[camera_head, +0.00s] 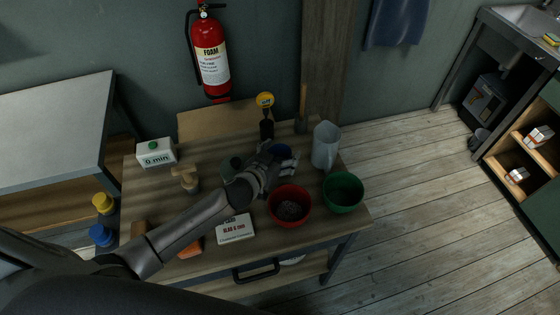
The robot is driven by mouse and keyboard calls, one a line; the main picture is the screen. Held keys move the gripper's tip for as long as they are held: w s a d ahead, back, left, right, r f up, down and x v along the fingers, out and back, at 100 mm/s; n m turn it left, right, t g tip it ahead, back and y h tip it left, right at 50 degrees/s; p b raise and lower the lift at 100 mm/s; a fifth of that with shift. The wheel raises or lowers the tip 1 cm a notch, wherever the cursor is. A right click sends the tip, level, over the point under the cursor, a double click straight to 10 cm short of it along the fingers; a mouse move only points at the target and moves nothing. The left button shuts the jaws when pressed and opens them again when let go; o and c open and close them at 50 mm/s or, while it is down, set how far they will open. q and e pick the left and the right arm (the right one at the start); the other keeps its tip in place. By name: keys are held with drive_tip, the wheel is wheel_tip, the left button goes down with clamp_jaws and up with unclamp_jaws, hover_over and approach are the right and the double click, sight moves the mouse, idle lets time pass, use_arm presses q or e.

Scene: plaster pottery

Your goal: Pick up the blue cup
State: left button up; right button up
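A dark blue round thing, apparently the blue cup (281,150), stands on the wooden table (345,220) and is partly hidden by my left gripper. My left arm reaches in from the lower left across the table. My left gripper (283,161) is right at the cup, overlapping its near side. The fingers are small and dark here, and I cannot tell whether they touch the cup or are closed. My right gripper is not in view.
A red bowl (289,204) with grainy contents and a green bowl (342,192) stand near the gripper.

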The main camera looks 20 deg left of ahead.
use_arm(q)
drive_tip(key=c, duration=0.8)
